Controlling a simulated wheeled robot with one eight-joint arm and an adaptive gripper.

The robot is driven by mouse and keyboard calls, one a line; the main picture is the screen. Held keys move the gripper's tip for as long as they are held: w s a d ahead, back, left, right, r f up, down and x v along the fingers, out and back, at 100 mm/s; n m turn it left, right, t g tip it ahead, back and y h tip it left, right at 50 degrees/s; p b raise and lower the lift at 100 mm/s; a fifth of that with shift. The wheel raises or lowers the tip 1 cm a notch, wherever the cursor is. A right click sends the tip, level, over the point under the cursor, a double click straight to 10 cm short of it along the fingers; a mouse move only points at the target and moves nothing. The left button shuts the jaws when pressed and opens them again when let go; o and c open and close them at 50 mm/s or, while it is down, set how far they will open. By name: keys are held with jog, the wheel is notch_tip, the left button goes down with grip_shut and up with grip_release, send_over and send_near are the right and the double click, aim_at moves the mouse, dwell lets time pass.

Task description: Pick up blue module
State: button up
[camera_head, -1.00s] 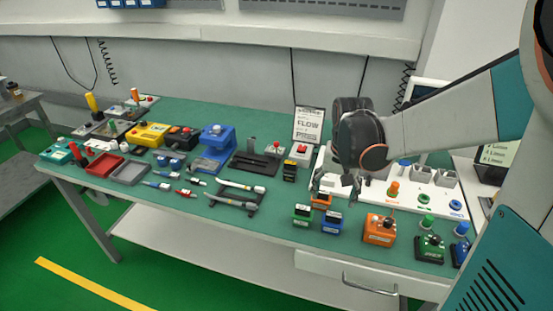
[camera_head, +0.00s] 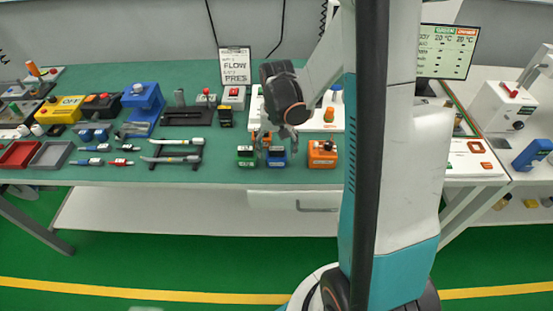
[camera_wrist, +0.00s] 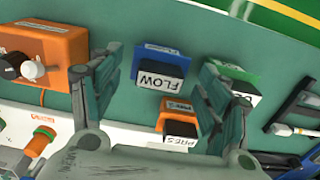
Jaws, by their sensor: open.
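The blue module (camera_head: 275,157) stands near the front edge of the green table, between a green module (camera_head: 246,157) and a large orange box (camera_head: 322,154). In the wrist view the blue module (camera_wrist: 153,53) has a black block labelled FLOW and lies ahead, between the spread fingers. My gripper (camera_head: 275,134) is open and empty, above and slightly behind the modules. Its two fingers also show in the wrist view (camera_wrist: 163,78), apart from the blue module. A small orange module (camera_wrist: 177,105) with a PRES label lies closer to the palm; the green module (camera_wrist: 232,72) is partly behind the right finger.
The orange box (camera_wrist: 45,55) with knobs is left of the fingers in the wrist view. A white panel (camera_head: 253,108) stands behind the gripper. A black rack with pens (camera_head: 173,152) is to the left. Bare table lies in front of the modules.

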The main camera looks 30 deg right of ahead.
aim_at(277, 157)
notch_tip(277, 157, down, 5)
jog(key=shift+w+d+b, duration=0.1)
jog(key=shift+w+b, duration=0.05)
jog(key=shift+b, duration=1)
jog(key=c, duration=0.9)
jog(key=shift+r, duration=0.1)
jog(key=shift+c, duration=0.2)
